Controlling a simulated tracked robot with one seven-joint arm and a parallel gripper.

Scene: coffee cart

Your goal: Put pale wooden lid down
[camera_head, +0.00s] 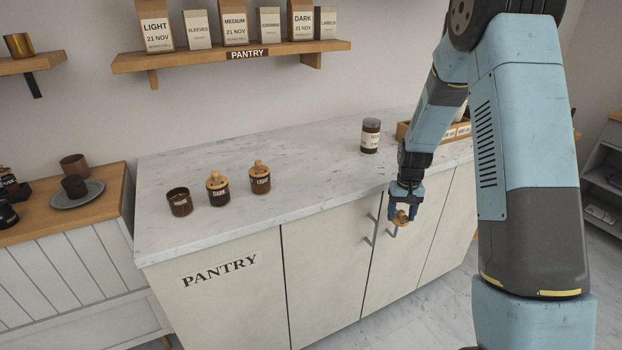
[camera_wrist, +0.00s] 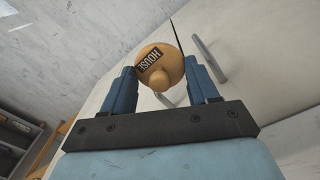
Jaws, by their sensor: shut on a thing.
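My gripper (camera_head: 403,208) is shut on a pale wooden lid (camera_head: 401,217) with a round knob. It holds the lid in the air in front of the counter's cabinet doors. In the wrist view the lid (camera_wrist: 158,64) sits between the two blue fingers and bears a dark label reading HOUSE. A dark open jar (camera_head: 180,203) with a HOUSE label stands without a lid at the left of the counter. To its right stand the DARK jar (camera_head: 217,191) and the LIGHT jar (camera_head: 260,179), each with a wooden knobbed lid on.
The marble counter (camera_head: 310,185) is bare between the LIGHT jar and a dark lidded jar (camera_head: 370,137) at the back right. A wooden tray (camera_head: 403,130) is partly behind my arm. A shelf (camera_head: 230,58) with bags hangs above.

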